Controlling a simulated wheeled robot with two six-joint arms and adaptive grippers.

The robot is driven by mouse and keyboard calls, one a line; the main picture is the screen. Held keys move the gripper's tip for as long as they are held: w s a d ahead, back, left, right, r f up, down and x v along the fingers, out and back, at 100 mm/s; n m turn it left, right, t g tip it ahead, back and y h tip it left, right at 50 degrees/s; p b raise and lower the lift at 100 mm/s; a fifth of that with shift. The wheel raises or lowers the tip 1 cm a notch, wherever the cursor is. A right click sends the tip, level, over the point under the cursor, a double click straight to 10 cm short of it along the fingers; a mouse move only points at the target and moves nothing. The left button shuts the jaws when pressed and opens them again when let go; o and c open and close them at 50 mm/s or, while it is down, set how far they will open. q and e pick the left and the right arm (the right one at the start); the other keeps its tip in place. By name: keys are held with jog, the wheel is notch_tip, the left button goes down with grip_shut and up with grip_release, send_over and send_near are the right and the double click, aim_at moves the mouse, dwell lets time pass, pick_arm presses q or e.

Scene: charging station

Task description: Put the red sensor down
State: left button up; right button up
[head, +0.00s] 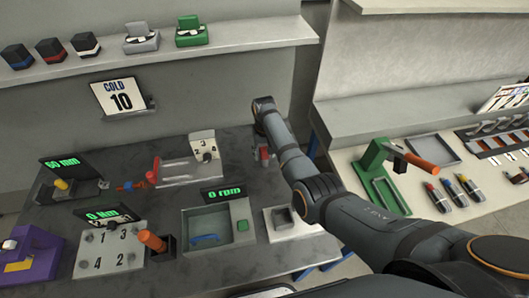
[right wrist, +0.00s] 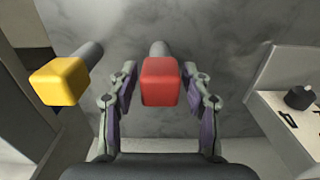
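The red sensor, a red cube-shaped head (right wrist: 162,82) on a grey cylinder, is in the middle of the right wrist view. My right gripper (right wrist: 160,70) has one finger on each side of it. A narrow gap seems to show between each pad and the red head, so the fingers look open around it. In the head view a small red part (head: 264,153) shows below my right gripper (head: 263,145), at the right rear of the dark table (head: 235,160). Whether the sensor's lower end rests on something is hidden. My left gripper is not in view.
A yellow sensor (right wrist: 60,80) stands close to the left in the right wrist view. A green stand (head: 375,175) is beyond my arm.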

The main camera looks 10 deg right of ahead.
jog(key=shift+r, duration=0.25)
notch_tip(320, 180, up, 12)
jog(key=shift+b, duration=0.4)
dwell(0.3)
